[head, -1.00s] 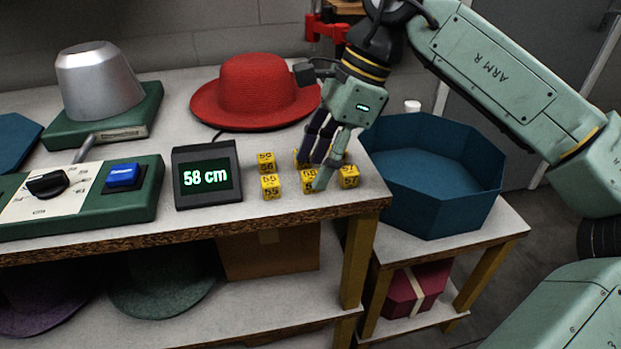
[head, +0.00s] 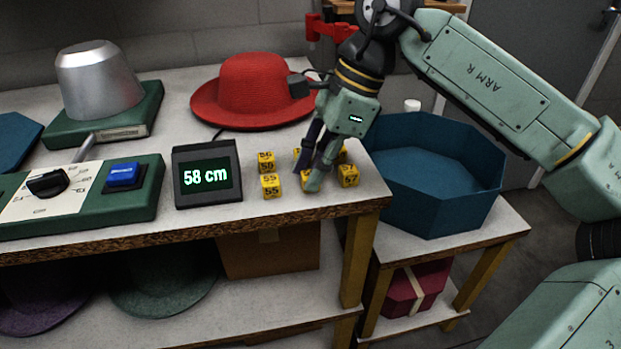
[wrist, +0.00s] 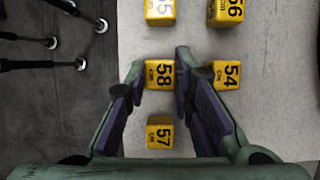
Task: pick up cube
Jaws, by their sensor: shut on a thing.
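The yellow cube marked 58 (wrist: 160,75) sits between my gripper's two fingers (wrist: 161,79) in the wrist view, its number facing up. In the head view my gripper (head: 311,178) reaches down over the same cube (head: 304,178), which is mostly hidden by a finger. My gripper is shut on this cube, which seems still at table height, in the front row. Beside it stand the 55 cube (head: 271,187) on the left and the 57 cube (head: 348,176) on the right. Behind are the 56 cube (head: 266,163) and the 54 cube (wrist: 227,75).
A display (head: 208,174) reading 58 cm stands left of the cubes. A red hat (head: 255,88) lies behind them. A blue octagonal box (head: 435,200) stands open on a lower stand at right. A control panel (head: 80,197) and a metal hat form (head: 98,80) are at left.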

